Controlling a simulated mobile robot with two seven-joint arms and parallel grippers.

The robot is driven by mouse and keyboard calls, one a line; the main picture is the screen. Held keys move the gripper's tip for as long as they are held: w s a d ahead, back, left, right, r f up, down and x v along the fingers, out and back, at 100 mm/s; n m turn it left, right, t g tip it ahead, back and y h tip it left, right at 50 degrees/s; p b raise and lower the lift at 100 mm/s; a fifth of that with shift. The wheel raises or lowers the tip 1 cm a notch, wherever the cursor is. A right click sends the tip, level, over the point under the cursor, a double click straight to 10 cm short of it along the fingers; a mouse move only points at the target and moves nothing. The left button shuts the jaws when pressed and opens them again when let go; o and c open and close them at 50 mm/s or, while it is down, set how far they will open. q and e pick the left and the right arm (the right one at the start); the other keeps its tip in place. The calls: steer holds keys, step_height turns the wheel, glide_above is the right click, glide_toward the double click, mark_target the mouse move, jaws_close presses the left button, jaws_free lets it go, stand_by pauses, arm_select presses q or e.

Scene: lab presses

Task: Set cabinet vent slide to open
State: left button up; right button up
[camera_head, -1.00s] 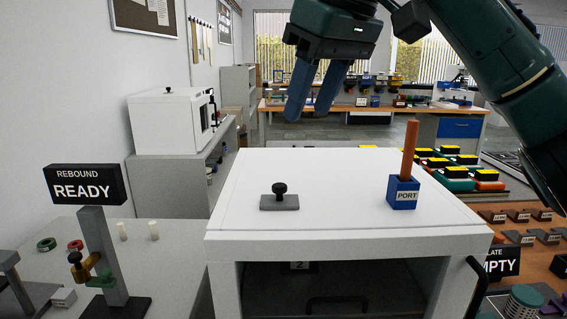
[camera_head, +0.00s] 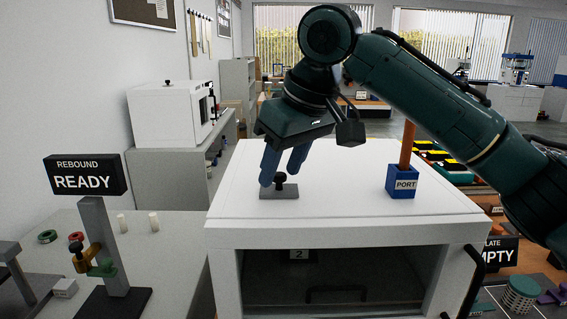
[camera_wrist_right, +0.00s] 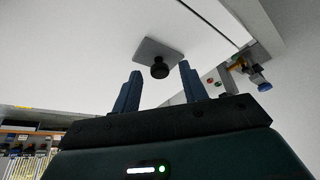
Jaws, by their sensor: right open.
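The white cabinet (camera_head: 340,235) stands in front of me. On its top is the vent slide, a grey plate (camera_head: 288,193) with a black knob (camera_head: 280,180). The slide's knob also shows in the right wrist view (camera_wrist_right: 160,70). My right gripper (camera_head: 280,174) hangs over the cabinet top, with its blue fingers apart by the knob. In the right wrist view the gripper (camera_wrist_right: 160,80) points at the knob, which appears between the fingertip directions. Nothing is held. Whether the fingers flank the knob or stop short of it, I cannot tell. My left gripper is not in view.
A blue PORT block (camera_head: 403,183) with an orange stick (camera_head: 407,145) stands at the right of the cabinet top. A READY sign (camera_head: 85,175) and a grey post stand (camera_head: 103,240) are at the left. The cabinet's black handle (camera_head: 468,278) is at front right.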

jaws_close()
stand_by(0.4)
